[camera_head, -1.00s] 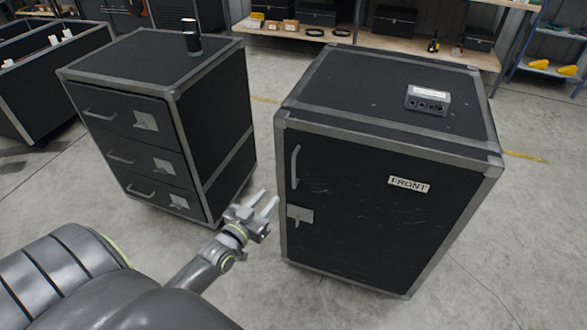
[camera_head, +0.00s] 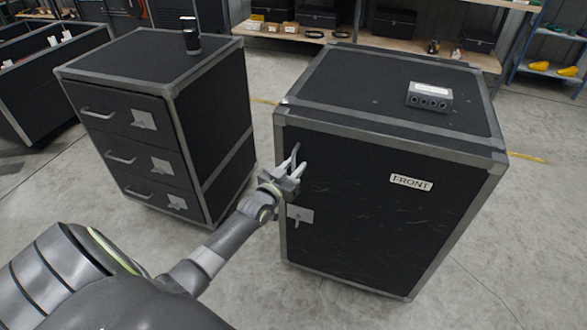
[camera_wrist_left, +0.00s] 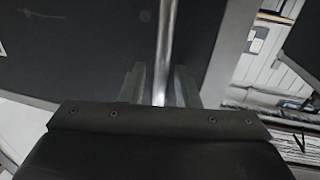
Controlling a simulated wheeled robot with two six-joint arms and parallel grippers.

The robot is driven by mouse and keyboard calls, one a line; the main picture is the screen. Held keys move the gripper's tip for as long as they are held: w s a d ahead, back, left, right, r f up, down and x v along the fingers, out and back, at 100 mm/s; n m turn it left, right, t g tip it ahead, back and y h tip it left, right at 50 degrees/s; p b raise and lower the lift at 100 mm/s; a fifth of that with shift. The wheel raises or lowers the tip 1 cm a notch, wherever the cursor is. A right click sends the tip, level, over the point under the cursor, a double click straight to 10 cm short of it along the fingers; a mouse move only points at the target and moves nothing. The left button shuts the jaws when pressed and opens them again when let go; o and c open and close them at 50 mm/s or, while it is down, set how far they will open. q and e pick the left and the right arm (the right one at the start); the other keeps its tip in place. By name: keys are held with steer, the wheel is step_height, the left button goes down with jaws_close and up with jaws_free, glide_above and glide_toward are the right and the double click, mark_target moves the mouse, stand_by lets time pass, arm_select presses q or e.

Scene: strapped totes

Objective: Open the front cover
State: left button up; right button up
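The black case (camera_head: 400,230) stands at the right, its front cover (camera_head: 370,220) closed and marked with a FRONT label (camera_head: 411,183). A vertical bar handle (camera_head: 296,151) is on the cover's left side, with a metal latch plate (camera_head: 300,214) below it. My left gripper (camera_head: 296,166) is at the handle, its fingers hiding the lower part. In the left wrist view the handle bar (camera_wrist_left: 167,40) runs between the two fingers of the open gripper (camera_wrist_left: 160,85), with a gap visible on its left side. My right gripper is not in view.
A black drawer cabinet (camera_head: 215,130) stands left of the case, with a dark cup (camera_head: 191,40) on top. A small grey box with knobs (camera_head: 429,97) lies on the case. Shelves line the back. The floor (camera_head: 500,260) right of the case is clear.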

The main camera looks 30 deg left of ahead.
arm_select(q)
jaws_close()
stand_by(0.3)
